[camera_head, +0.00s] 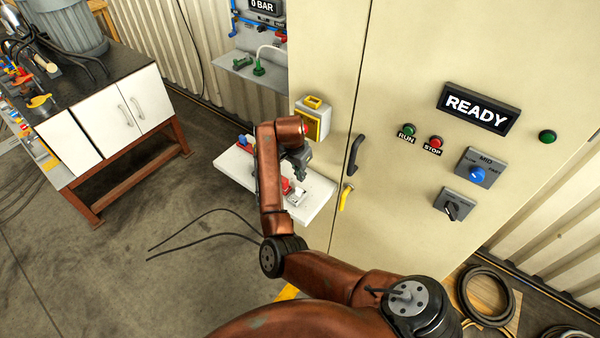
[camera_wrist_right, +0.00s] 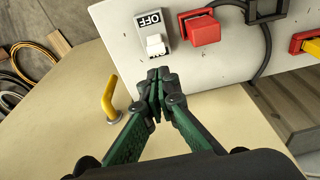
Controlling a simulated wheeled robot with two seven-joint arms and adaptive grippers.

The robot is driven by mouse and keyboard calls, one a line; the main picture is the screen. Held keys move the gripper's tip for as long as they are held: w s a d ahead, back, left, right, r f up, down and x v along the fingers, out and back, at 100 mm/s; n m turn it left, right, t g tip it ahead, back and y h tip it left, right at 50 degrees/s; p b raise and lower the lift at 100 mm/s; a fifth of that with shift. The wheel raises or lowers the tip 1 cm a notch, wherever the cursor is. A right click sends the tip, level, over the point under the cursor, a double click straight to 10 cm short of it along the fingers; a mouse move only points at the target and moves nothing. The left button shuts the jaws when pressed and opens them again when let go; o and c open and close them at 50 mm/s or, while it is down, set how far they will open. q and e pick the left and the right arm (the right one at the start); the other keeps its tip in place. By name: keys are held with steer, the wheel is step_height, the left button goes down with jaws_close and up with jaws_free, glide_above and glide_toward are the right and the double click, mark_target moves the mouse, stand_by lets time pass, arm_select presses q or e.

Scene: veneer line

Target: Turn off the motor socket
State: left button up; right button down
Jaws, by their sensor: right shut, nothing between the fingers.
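A grey switch plate (camera_wrist_right: 148,26) with a white lever (camera_wrist_right: 156,45) is fixed on a white panel (camera_wrist_right: 110,12) in the right wrist view. In the head view my right gripper (camera_head: 299,172) is above the white panel (camera_head: 318,206), close to a red part (camera_head: 286,186). My left gripper is out of view.
A beige cabinet (camera_head: 400,60) with a READY display stands right of the panel. Its black handle (camera_head: 354,155) and a yellow lever (camera_head: 345,197) are close to my gripper. A yellow-and-white box (camera_head: 313,118) is behind.

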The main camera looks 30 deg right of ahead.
mark_target(299, 192)
steer(key=f, duration=0.4)
steer(key=d+f, duration=0.1)
steer(key=shift+w+f, duration=0.2)
steer(key=shift+f, duration=0.2)
